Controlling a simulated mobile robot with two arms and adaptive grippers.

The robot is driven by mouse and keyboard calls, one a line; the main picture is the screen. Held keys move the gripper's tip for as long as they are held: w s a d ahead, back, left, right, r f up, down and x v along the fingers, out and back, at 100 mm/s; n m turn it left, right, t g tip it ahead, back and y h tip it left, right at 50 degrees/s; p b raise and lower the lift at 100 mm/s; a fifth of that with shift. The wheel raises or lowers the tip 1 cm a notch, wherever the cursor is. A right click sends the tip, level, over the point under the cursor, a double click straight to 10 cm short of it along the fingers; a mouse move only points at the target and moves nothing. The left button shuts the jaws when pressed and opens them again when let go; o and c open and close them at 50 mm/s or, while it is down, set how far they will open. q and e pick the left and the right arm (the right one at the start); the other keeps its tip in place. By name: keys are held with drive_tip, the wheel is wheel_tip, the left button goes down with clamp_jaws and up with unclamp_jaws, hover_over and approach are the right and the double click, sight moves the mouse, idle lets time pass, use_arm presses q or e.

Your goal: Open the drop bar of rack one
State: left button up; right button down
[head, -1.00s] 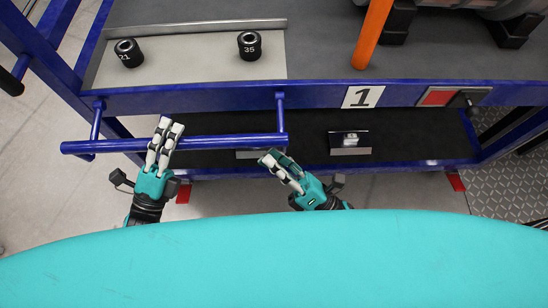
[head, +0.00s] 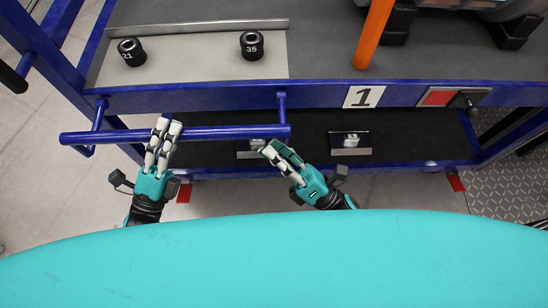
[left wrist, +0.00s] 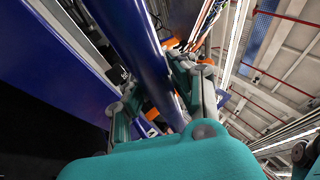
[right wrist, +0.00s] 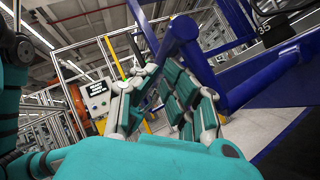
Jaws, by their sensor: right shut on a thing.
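The blue drop bar (head: 215,132) of rack one runs across the front left of the rack, on two short blue arms. My left gripper (head: 164,128) is at its left part, and in the left wrist view the bar (left wrist: 135,45) passes between the spread fingers. My right gripper (head: 275,149) is just below the bar's right end, with its fingers close together. In the right wrist view the blue bar end (right wrist: 184,27) shows just beyond the fingers (right wrist: 165,95). The right grip on the bar is partly hidden.
The rack's blue front beam (head: 220,98) carries the number 1 plate (head: 363,97) and a red-marked latch (head: 438,97). Two black cylinders, 21 (head: 131,52) and 35 (head: 252,45), stand on the shelf above. An orange post (head: 373,35) rises behind. Floor is free at left.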

use_arm(q)
drive_tip(key=shift+o, duration=1.2)
drive_tip(key=shift+s+r, duration=0.1)
drive_tip(key=shift+s, duration=0.05)
drive_tip(key=shift+o, duration=1.1)
drive_tip(key=shift+d, duration=0.1)
